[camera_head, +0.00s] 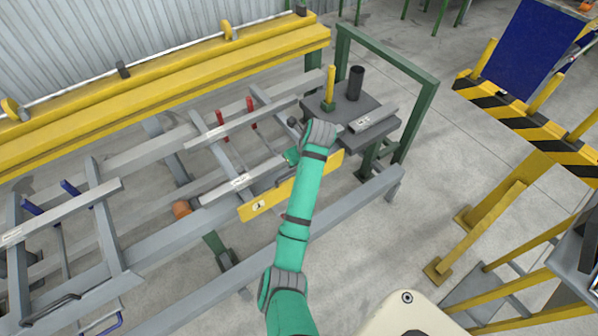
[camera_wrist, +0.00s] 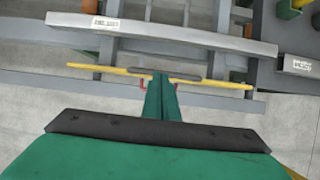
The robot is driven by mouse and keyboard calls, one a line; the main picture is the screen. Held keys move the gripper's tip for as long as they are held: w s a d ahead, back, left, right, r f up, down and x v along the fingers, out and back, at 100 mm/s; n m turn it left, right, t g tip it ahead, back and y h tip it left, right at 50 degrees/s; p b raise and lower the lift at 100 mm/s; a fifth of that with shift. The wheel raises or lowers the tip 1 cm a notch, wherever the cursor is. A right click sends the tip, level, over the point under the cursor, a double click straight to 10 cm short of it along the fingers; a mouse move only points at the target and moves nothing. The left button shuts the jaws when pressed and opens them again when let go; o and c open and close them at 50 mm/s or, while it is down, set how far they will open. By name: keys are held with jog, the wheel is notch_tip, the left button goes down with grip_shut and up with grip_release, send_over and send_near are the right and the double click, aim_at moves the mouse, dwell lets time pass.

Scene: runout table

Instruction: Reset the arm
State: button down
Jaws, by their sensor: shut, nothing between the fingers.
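My arm (camera_head: 303,196) is green with grey joints and reaches up from the bottom of the head view over the front of the runout table (camera_head: 160,250). Its grey wrist (camera_head: 320,133) is bent beside the dark plate at the table's right end. My gripper (camera_head: 291,156) is partly hidden behind the wrist and points left over the table. In the wrist view my gripper's green fingers (camera_wrist: 161,96) are together, with nothing between them. I cannot tell whether the fingers touch the table.
A yellow plate (camera_head: 262,205) sits under the forearm on the table's front side. A black cylinder (camera_head: 355,83) and a yellow post (camera_head: 330,84) stand close behind the wrist. Red handles (camera_head: 220,117) rise to its left. Open floor (camera_head: 420,200) lies to the right, before yellow railings (camera_head: 490,225).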

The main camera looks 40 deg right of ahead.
jog(key=shift+w+d+r, duration=0.2)
jog(key=shift+w+r, duration=0.1)
jog(key=shift+r, duration=0.4)
jog(key=shift+w+d+r, duration=0.2)
jog(key=shift+w+r, duration=0.05)
jog(key=shift+r, duration=0.4)
jog(key=shift+f, duration=0.1)
